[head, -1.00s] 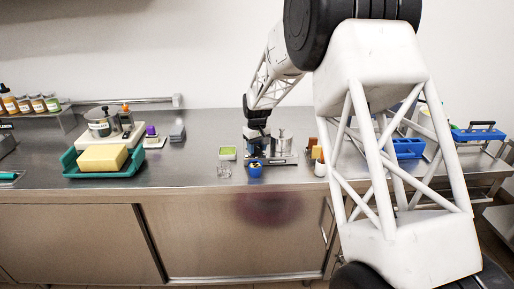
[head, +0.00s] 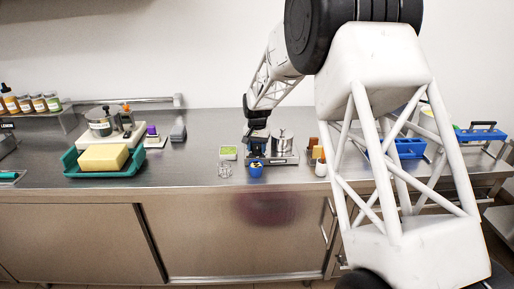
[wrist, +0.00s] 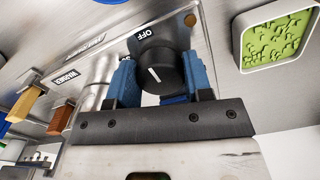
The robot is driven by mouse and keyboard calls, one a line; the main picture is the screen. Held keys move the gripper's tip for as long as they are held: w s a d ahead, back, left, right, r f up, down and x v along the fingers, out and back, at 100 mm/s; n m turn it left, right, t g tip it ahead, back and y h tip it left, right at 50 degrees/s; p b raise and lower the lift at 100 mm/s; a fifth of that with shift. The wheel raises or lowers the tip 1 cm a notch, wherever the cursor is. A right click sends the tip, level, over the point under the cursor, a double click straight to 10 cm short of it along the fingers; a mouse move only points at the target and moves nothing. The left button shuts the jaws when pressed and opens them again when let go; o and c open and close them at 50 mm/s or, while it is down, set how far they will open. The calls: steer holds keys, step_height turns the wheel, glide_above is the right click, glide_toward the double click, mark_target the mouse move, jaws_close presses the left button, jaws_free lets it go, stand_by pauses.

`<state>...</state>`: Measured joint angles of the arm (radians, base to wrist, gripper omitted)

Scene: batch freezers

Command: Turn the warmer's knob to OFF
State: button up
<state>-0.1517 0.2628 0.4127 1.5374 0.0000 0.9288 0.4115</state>
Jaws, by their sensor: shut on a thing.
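The warmer's black round knob (wrist: 157,70) with a white pointer line sits between the two blue finger pads of my gripper (wrist: 162,84) in the wrist view. My gripper is shut on the knob. The OFF label (wrist: 147,34) appears upside down on the warmer's metal face, just above the knob. I cannot tell for sure whether the pointer lines up with it. The warmer (head: 281,160) stands on the steel counter in the head view, with a metal pot (head: 282,141) on it. My gripper (head: 257,146) is at its left side there and hides the knob.
A green-filled square dish (head: 228,153), a clear glass (head: 224,171) and a blue cup (head: 256,169) stand close to the warmer. A white container (head: 321,168) is to its right. A teal tray (head: 70,165) with a yellow block is far left. Counter between is clear.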

mark_target(257, 147)
stand_by(0.4)
steer(key=o, duration=0.9)
steer(key=shift+r, duration=3.9)
